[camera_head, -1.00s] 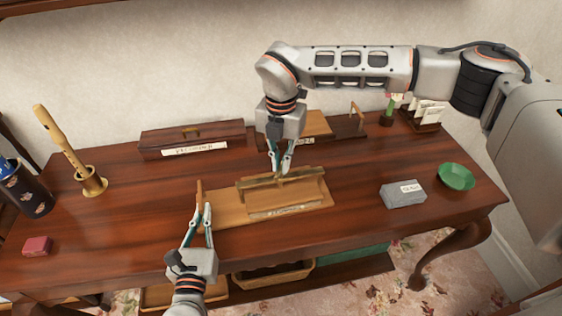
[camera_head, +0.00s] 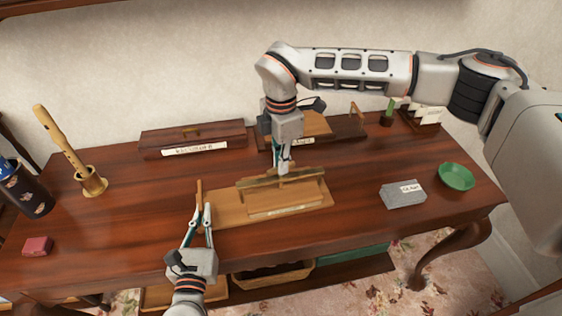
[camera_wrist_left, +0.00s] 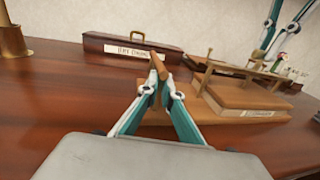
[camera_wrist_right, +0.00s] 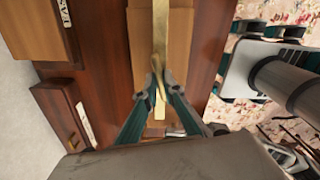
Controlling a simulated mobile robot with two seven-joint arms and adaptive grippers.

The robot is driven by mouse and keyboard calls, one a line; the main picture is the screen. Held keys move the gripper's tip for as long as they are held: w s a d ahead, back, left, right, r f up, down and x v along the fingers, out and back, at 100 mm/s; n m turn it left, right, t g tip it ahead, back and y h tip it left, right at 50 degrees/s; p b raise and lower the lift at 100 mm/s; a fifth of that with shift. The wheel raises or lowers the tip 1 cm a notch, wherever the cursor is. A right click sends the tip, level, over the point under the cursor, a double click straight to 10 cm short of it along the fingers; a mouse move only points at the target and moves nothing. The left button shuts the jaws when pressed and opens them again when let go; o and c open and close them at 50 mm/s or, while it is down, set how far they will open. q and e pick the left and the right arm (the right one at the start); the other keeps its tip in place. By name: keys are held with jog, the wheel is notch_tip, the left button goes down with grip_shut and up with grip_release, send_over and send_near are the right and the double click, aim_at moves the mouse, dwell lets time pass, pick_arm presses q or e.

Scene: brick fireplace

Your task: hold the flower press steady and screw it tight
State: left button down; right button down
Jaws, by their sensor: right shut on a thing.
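The flower press (camera_head: 290,208) is a pale wooden block on a longer base board (camera_head: 228,212), with a brass bar (camera_head: 262,181) across its top. A wooden handle (camera_head: 199,188) stands at the board's left end. My left gripper (camera_head: 203,207) is closed around this handle, which shows between its fingertips in the left wrist view (camera_wrist_left: 158,66). My right gripper (camera_head: 284,170) points down over the middle of the bar, shut on the press's screw handle (camera_wrist_right: 157,66). The fingers mostly hide that screw handle.
A long labelled box (camera_head: 192,139) and another wooden press-like piece (camera_head: 320,126) stand at the back. A grey block (camera_head: 403,194) and green bowl (camera_head: 456,177) are to the right. A recorder stand (camera_head: 92,182) and red box (camera_head: 38,246) are left.

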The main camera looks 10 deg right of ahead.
jog(key=shift+m, duration=0.3)
jog(key=c, duration=2.2)
grip_release()
jog(key=shift+o, duration=0.2)
jog(key=shift+r, duration=0.15)
notch_tip(320, 180, up, 12)
